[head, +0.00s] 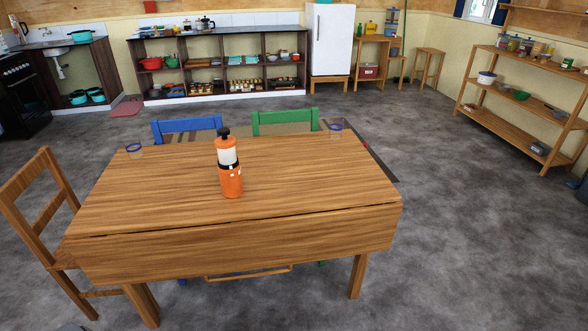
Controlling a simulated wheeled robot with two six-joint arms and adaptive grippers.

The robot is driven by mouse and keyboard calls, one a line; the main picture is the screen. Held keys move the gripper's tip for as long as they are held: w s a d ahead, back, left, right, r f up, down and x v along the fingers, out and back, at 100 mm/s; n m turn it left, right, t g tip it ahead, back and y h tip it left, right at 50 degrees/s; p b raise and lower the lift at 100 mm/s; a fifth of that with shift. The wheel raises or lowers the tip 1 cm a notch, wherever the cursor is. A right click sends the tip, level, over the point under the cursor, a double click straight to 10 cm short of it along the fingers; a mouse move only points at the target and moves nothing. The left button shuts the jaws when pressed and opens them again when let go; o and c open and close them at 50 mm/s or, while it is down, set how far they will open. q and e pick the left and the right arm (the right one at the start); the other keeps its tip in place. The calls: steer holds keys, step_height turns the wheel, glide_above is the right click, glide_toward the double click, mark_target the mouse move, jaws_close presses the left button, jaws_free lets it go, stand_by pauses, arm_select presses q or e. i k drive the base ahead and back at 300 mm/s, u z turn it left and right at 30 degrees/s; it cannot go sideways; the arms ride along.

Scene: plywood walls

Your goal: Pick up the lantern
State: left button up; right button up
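The lantern (231,181) stands upright on the wooden table (310,170), a little left of the middle. It has an orange base, a white translucent middle, a dark band and a black knob on top. Nothing touches it. Neither my left nor my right gripper shows in the head view.
A wooden chair (40,205) is at the left; blue (188,125) and green (284,119) chairs are behind. A shelf (520,115) stands at the right. The grey floor (470,250) right of the table is clear.

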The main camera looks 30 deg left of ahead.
mark_target(230, 180)
steer(key=z, duration=0.4)
steer(key=i, duration=1)
steer(key=u, duration=0.85)
steer(key=i, duration=0.8)
steer(key=u, duration=0.9)
